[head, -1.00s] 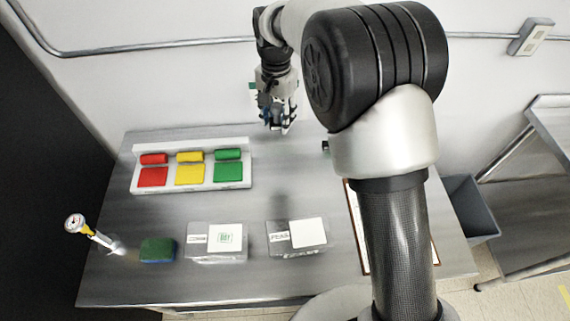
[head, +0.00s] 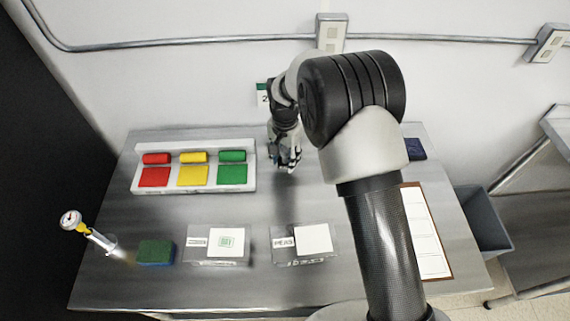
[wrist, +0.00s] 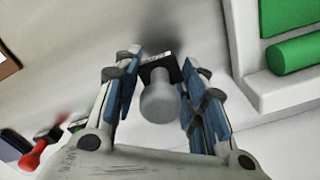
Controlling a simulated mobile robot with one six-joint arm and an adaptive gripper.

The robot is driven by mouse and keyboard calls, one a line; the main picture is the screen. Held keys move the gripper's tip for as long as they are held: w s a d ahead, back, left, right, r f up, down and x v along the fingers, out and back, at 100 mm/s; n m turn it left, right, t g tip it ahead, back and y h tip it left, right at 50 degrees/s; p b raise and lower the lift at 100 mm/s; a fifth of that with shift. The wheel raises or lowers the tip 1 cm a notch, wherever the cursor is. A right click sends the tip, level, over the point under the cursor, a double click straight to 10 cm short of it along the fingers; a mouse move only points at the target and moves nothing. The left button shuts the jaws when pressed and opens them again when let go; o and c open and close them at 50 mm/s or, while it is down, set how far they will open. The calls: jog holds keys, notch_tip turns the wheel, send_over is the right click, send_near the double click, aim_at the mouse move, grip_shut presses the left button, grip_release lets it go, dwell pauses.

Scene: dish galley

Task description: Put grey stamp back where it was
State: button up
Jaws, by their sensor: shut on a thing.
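My gripper (wrist: 153,72) is shut on the grey stamp (wrist: 160,102), with a finger on each side of it in the wrist view. The stamp has a rounded grey handle and a dark square base that points away from the wrist camera. In the head view my gripper (head: 288,165) points down over the back middle of the steel table, right of the white colour tray (head: 250,186). The stamp cannot be made out clearly there. The gap between stamp and table is hard to judge.
The tray holds red, yellow and green pads and rolls. A clipboard (head: 427,240) lies right. A red-handled object (wrist: 36,154) shows in the wrist view.

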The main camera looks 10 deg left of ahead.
aim_at(285, 164)
jog(key=shift+f, duration=1.5)
jog(key=shift+f+b, duration=0.1)
jog(key=shift+b, duration=0.25)
jog(key=o, duration=0.8)
jog(key=shift+o, duration=0.2)
